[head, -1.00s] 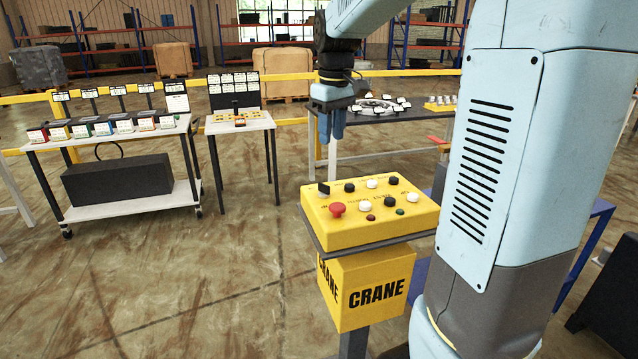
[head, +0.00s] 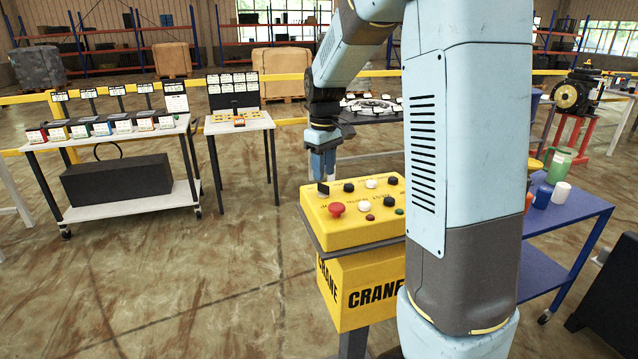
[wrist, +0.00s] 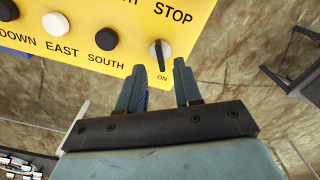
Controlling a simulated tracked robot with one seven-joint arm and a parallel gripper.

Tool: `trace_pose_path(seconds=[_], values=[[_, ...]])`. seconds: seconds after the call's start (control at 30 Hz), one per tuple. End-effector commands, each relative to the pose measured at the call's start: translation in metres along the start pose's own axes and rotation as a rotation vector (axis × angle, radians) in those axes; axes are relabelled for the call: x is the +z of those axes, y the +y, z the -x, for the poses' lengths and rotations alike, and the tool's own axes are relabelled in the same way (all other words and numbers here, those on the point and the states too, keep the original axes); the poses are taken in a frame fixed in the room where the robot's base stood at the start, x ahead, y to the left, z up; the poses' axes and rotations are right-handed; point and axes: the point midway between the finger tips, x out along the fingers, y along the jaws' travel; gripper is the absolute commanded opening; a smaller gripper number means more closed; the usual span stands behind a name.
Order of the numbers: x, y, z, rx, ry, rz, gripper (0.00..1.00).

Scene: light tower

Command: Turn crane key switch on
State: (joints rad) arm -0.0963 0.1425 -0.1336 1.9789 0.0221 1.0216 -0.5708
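The yellow crane control box (head: 352,230) stands on a post below my arm, with several buttons on its top. The key switch (head: 322,188) is a small dark upright piece at the box's far left corner. In the wrist view the key switch (wrist: 160,52) is at the panel's edge, near the "STOP" lettering, with an "ON" mark just below it. My gripper (head: 322,165) hangs over that corner. In the wrist view my gripper (wrist: 160,67) is open, its two fingers pointing at the switch with nothing between them. Touching is not evident.
A red button (head: 336,208) and white and black buttons sit close to the key switch. A white cart (head: 110,205) and a small table (head: 240,122) stand at the left. A blue table (head: 565,212) with cups is at the right. The floor left of the box is open.

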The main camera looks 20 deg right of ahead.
Motion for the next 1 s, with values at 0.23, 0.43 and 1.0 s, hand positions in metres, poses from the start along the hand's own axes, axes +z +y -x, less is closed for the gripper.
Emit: trace_pose_path(seconds=[0.23, 0.43, 1.0], values=[[0.0, 0.0, -0.032, -0.001, -0.002, 0.0, 0.34], [0.0, 0.0, -0.043, 0.0, -0.001, 0.0, 0.34], [0.0, -0.001, -0.043, 0.0, 0.0, 0.001, 0.05]])
